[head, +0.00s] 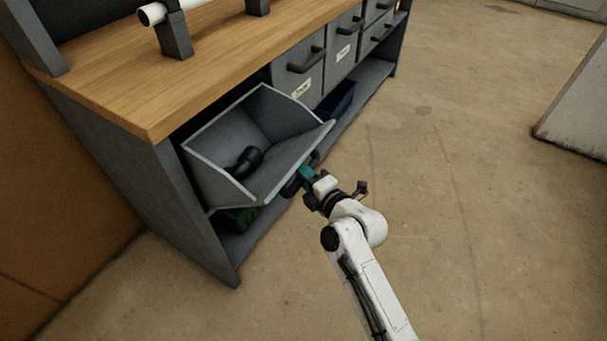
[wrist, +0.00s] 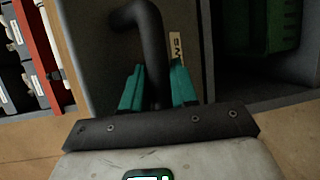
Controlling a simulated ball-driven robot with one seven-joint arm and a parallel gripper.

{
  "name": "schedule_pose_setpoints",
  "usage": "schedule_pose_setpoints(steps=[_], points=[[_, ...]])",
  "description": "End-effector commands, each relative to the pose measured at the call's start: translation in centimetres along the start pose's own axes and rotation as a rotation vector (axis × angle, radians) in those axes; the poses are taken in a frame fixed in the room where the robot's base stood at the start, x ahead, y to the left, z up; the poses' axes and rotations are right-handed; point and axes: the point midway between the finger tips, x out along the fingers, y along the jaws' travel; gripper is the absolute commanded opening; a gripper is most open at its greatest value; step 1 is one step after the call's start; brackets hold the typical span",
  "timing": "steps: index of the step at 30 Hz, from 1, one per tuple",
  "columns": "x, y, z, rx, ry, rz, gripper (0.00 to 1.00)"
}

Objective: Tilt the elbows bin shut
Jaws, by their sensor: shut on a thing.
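The elbows bin (head: 285,165) is a grey bin tilted open out of the bench front in the head view. A black elbow (head: 246,162) lies inside it. My gripper (head: 305,174) is at the outer front of the bin, its teal fingers shut on the bin's black handle (head: 291,187). In the wrist view the handle (wrist: 143,25) runs between the two fingers (wrist: 156,88), with the bin's grey front behind it. A pale label (wrist: 177,48) on that front is partly hidden by the handle and a finger.
Several closed grey bins (head: 304,68) line the bench (head: 200,60) beyond the open one. A blue box (head: 335,103) and a green crate (head: 238,217) sit on the lower shelf. Open floor (head: 470,180) lies to the right. A pale panel (head: 578,110) stands far right.

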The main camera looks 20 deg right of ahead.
Motion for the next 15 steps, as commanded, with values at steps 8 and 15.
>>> schedule_pose_setpoints(steps=[8, 15], points=[[0.1, 0.5, -0.1, -0.005, 0.001, -0.014, 0.00], [0.6, 2.4, -0.2, -0.029, 0.002, -0.070, 0.00]])
